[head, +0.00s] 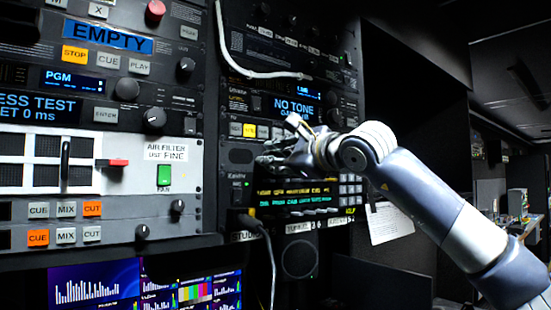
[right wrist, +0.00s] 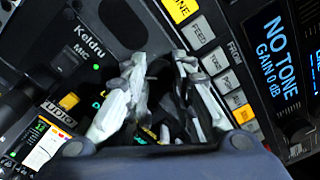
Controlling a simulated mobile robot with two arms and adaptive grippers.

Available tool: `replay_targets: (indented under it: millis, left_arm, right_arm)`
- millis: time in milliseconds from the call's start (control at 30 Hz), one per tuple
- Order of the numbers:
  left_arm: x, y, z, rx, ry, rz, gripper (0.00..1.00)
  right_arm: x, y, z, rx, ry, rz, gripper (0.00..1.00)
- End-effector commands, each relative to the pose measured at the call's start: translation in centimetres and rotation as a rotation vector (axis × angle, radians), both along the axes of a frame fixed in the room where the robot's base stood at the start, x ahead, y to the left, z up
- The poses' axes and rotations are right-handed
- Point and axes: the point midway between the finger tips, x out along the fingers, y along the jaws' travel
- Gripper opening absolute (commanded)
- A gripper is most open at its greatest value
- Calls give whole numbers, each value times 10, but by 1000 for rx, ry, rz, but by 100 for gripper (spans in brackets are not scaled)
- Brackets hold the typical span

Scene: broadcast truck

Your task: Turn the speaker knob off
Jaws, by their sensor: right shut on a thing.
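My right gripper (head: 264,161) reaches in from the right to the rack panel with the Keldru label (head: 239,177). In the right wrist view, its two grey fingers (right wrist: 160,64) are close to the panel, one on each side of a dark part. I take this part for the speaker knob (right wrist: 160,72); the fingers are shut on it and hide most of it. Its label and setting cannot be read. A round speaker grille (head: 299,259) shows lower in the rack. My left gripper is not in view.
The NO TONE unit (head: 293,107) with its row of buttons is just above the gripper. Lit green and yellow text rows (head: 300,198) lie below it. A cable (head: 268,250) hangs at the lower left. A paper sheet (head: 390,222) hangs under my arm.

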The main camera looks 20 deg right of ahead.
Motion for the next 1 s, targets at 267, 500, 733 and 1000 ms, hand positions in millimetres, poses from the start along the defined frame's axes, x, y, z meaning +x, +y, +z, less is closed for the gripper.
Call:
replay_targets:
  millis: [267, 500, 733, 1000]
  left_arm:
    - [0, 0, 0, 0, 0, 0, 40]
    - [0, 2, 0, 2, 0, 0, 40]
    - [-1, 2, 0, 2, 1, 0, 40]
    - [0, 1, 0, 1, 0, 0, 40]
  right_arm:
    - [0, 0, -1, 1, 2, 0, 44]
    - [0, 0, 0, 2, 1, 1, 44]
    - [-15, -6, 0, 1, -1, 0, 44]
    - [-66, -22, -1, 2, -2, 0, 44]
